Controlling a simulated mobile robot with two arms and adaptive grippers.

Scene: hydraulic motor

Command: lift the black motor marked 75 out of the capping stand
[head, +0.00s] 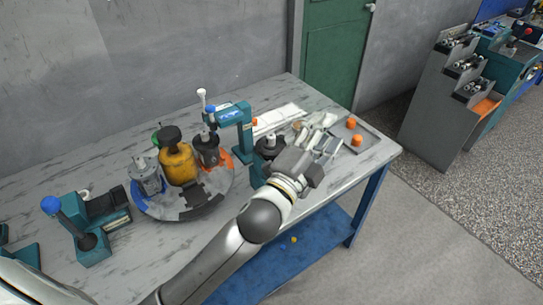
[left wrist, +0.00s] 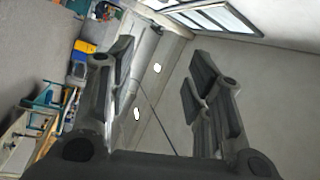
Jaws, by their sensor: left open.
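A teal stand with a blue knob (head: 237,118), which I take for the capping stand, is at the middle of the table. A black motor (head: 268,147) stands upright at its right side; no number is readable on it. My left gripper (head: 328,138) is open and empty, right of that motor and apart from it. My wrist hides some of the table beside the motor. In the left wrist view the open fingers (left wrist: 160,85) have nothing between them. My right gripper is not in view.
A round turntable (head: 157,208) holds a grey motor (head: 148,178), a yellow motor (head: 178,160) and another black motor (head: 206,149). A second teal press (head: 90,245) stands at the left. A tray (head: 366,139) with orange caps (head: 352,123) lies near the right table edge.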

